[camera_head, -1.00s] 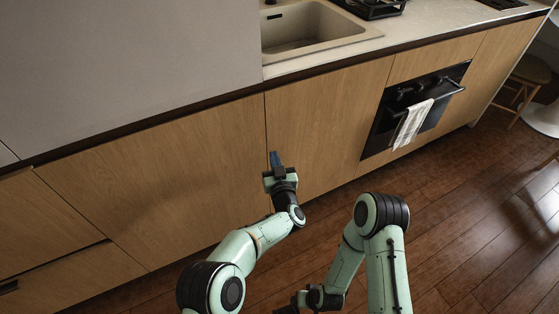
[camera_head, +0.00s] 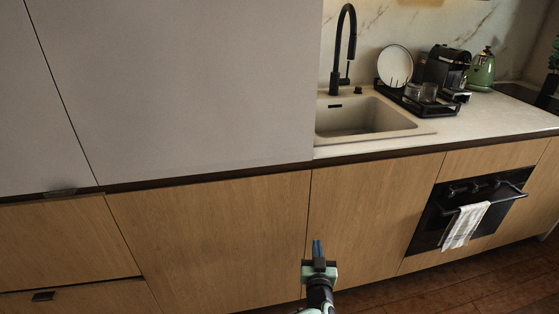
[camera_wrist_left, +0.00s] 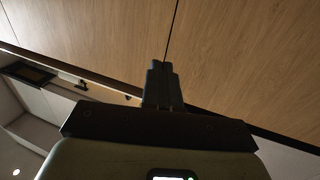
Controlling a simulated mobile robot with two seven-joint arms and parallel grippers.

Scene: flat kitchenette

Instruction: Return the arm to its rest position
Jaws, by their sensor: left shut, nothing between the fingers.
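My left gripper (camera_head: 318,249) is at the bottom middle of the head view, in front of the wooden cabinet doors (camera_head: 222,235), near the seam between two of them. Its blue-grey fingers point up and are together with nothing between them. In the left wrist view the shut fingers (camera_wrist_left: 161,70) point up the picture toward the wooden door panels (camera_wrist_left: 240,55). I cannot tell the exact gap between fingers and doors. My right gripper does not show in the current head view.
A counter holds a sink (camera_head: 362,117) with a black faucet (camera_head: 343,52), a dish rack (camera_head: 420,104), a coffee machine (camera_head: 446,70) and a green kettle (camera_head: 481,71). A black oven (camera_head: 432,222) with a towel (camera_head: 465,226) is at right. Wooden floor (camera_head: 450,287) shows clear at lower right.

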